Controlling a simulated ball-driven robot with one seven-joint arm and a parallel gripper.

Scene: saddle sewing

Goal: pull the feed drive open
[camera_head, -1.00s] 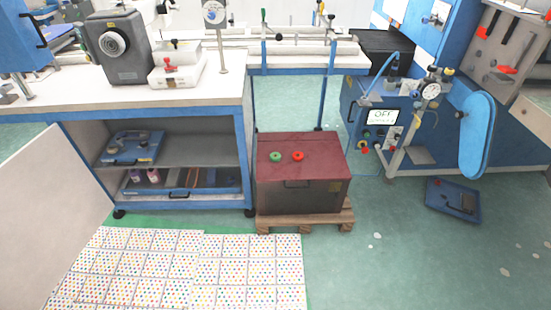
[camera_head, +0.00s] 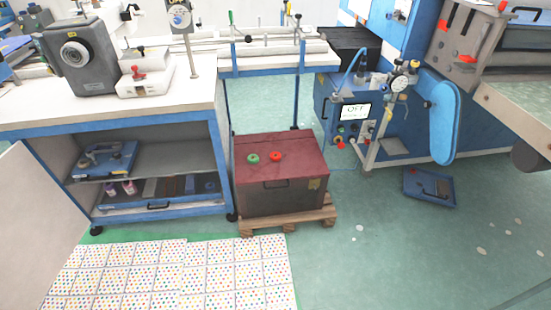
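I cannot tell for sure which thing is the feed drive. A dark box with a red top (camera_head: 300,145) stands on a wooden pallet (camera_head: 290,222) in the middle of the head view. Its top carries a green knob (camera_head: 253,158) and a red knob (camera_head: 276,156), and its front has a small handle. It looks closed. To its right stands a blue machine unit (camera_head: 340,92) with a screen reading "OFF" (camera_head: 356,111), a red button, a dial gauge (camera_head: 399,83) and a blue rounded cover (camera_head: 445,120). My gripper is not in view.
A blue-framed workbench (camera_head: 120,120) with a grey machine (camera_head: 88,65) and shelves stands left of the box. Dotted tiles (camera_head: 170,275) cover the front left floor. A blue tray (camera_head: 430,188) lies on the right. The green floor (camera_head: 400,265) at front right is clear.

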